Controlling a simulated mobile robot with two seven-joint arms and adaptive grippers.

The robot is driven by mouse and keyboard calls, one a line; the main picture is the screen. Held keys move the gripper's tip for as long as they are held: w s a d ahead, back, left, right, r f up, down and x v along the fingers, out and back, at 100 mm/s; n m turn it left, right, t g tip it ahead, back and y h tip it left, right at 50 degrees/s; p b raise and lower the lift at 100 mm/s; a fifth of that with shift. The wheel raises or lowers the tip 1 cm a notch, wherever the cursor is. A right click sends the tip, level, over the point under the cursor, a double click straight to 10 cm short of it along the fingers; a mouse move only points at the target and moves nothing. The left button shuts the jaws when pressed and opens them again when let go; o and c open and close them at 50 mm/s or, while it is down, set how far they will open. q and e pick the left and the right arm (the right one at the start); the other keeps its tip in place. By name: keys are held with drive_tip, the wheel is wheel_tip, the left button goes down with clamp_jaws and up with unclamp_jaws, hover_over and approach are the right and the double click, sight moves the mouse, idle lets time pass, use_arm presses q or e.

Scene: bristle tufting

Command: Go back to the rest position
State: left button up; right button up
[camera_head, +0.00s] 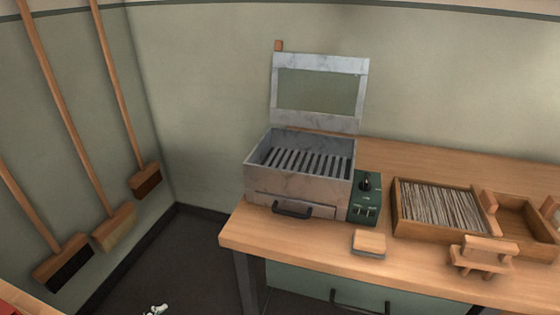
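A small pale tip (157,310) shows at the bottom edge, left of centre, over the dark floor. It looks like part of my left gripper, but too little shows to tell its opening or whether it holds anything. My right gripper is out of view. The metal box machine (300,198) stands on the wooden bench (325,240) with its windowed lid (320,63) raised. Dark slats line its inside. A green control box (365,201) with a knob is on its right side. No gripper touches the machine or bench.
A wooden tray (397,216) of bristles sits right of the machine. A wooden stand (482,262) and a small wooden block (369,242) are near the bench's front edge. Brooms (145,180) lean along the left wall. Floor (195,255) left of the bench is clear.

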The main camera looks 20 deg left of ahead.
use_arm(q)
drive_tip(key=d+f+n+t+h+b, duration=0.25)
drive_tip(key=d+f+h+b, duration=0.35)
drive_tip(key=d+f, duration=0.55)
wheel_tip(320, 180, up, 6)
drive_tip(key=p, duration=1.2)
drive_tip(key=shift+s+r+y, duration=0.15)
drive_tip(key=shift+s+y, duration=0.05)
drive_tip(key=shift+y, duration=0.2)
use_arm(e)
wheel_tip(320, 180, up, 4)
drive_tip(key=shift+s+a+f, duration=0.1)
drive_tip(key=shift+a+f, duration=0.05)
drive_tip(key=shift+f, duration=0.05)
